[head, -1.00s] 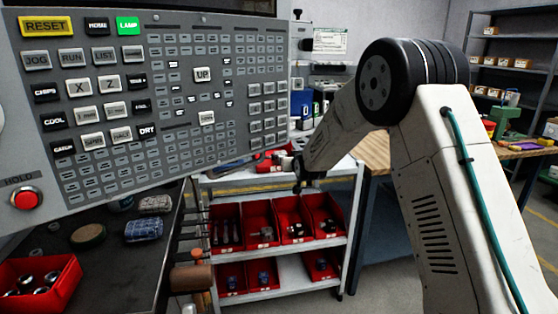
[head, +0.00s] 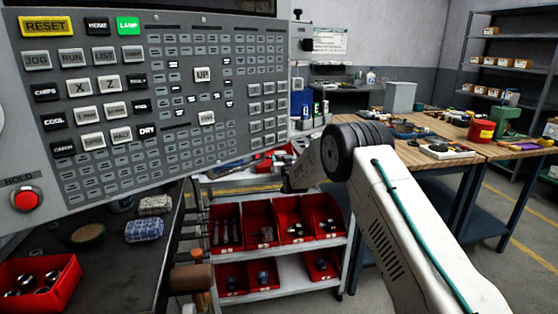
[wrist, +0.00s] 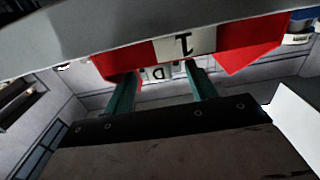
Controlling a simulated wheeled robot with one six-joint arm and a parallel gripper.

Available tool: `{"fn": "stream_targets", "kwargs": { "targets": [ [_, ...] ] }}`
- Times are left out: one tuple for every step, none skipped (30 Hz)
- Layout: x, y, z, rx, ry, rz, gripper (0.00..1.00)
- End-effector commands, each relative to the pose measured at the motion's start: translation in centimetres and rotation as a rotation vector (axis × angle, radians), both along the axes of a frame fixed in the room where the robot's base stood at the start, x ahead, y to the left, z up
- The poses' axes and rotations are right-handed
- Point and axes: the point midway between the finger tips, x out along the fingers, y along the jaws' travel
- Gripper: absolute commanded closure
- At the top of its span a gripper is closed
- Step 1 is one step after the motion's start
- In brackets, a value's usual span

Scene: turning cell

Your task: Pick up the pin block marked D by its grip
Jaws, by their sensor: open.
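A pale piece marked D (wrist: 157,74) shows in the wrist view, just beyond and between my fingertips. Only a small part of it is visible below a red piece with a white panel marked 1 (wrist: 187,43); its grip cannot be made out. My gripper (wrist: 160,80) is open, with its two teal fingers apart and nothing visibly held. In the head view, dark upright blocks with white letters (head: 318,108) stand behind the cart, too small to read surely. My gripper's fingers do not show clearly there.
A cart (head: 285,192) with red bins stands below my forearm. The large control panel (head: 160,90) fills the left. A red bin of metal parts (head: 40,285) sits at the lower left. A wooden workbench (head: 440,128) with tools stands at the right.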

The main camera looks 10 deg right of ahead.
Motion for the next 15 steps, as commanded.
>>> {"fn": "stream_targets", "kwargs": {
  "targets": [
    [0.37, -0.03, 0.0, 0.0, -0.001, 0.0, 0.44],
    [0.5, -0.03, -0.02, 0.0, 0.0, 0.0, 0.44],
    [0.59, -0.04, -0.06, 0.0, 0.001, 0.0, 0.44],
    [0.63, -0.05, -0.07, 0.0, 0.002, 0.0, 0.44],
    [0.64, -0.05, -0.06, 0.0, 0.002, 0.0, 0.44],
    [0.64, -0.05, -0.05, 0.0, 0.002, 0.0, 0.44],
    [0.63, -0.05, -0.04, 0.0, 0.002, 0.0, 0.44],
    [0.62, -0.05, -0.03, 0.0, 0.002, 0.0, 0.44],
    [0.62, -0.05, -0.03, 0.0, 0.002, 0.0, 0.44],
    [0.62, -0.05, -0.03, 0.0, 0.002, 0.0, 0.49],
    [0.61, -0.06, -0.03, 0.0, 0.002, 0.0, 0.58],
    [0.61, -0.05, -0.02, 0.0, 0.001, 0.0, 0.69],
    [0.61, -0.05, -0.02, 0.0, 0.001, 0.0, 0.77],
    [0.61, -0.05, -0.02, 0.0, 0.001, 0.0, 0.85],
    [0.61, -0.05, -0.01, 0.0, 0.001, 0.0, 0.96]
  ]
}}
